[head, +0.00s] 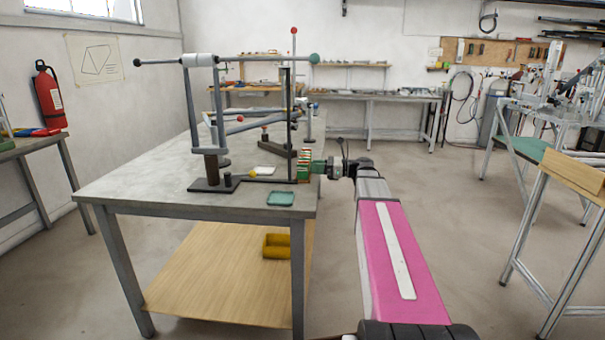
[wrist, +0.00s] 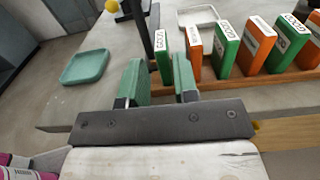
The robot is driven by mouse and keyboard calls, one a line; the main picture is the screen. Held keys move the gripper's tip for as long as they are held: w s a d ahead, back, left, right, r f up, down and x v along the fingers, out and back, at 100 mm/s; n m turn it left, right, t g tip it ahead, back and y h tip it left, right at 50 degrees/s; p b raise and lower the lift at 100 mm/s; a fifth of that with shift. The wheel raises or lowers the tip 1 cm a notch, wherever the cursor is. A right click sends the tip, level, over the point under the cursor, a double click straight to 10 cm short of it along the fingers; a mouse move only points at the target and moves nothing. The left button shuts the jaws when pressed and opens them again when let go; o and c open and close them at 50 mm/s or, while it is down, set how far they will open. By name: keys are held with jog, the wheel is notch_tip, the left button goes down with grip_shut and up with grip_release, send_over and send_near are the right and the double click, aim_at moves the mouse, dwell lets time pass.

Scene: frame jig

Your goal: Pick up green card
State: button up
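Several green and orange cards stand upright in a row in a wooden rack (wrist: 240,82), with white labels on their top edges. The leftmost green card (wrist: 162,55) shows straight beyond the gap between my fingers. Other green cards (wrist: 226,48) alternate with orange cards (wrist: 257,45) to the right. My gripper (wrist: 159,65) has two green fingers, held apart with nothing clamped between them. I cannot tell whether the fingertips reach either side of the leftmost card. In the head view my gripper (head: 318,167) is at the table's right edge, beside the row of cards (head: 304,164).
A teal tray (wrist: 84,67) lies on the grey table (head: 135,186) to the left. A white tray (wrist: 200,16) sits behind the cards. A dark metal frame jig (head: 212,187) with a post (head: 289,110) stands close by. Open floor lies right of the table.

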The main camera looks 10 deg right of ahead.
aim_at(308, 164)
jog(key=x, duration=0.3)
jog(key=shift+w+a, duration=0.1)
jog(key=shift+a, duration=0.05)
grip_shut()
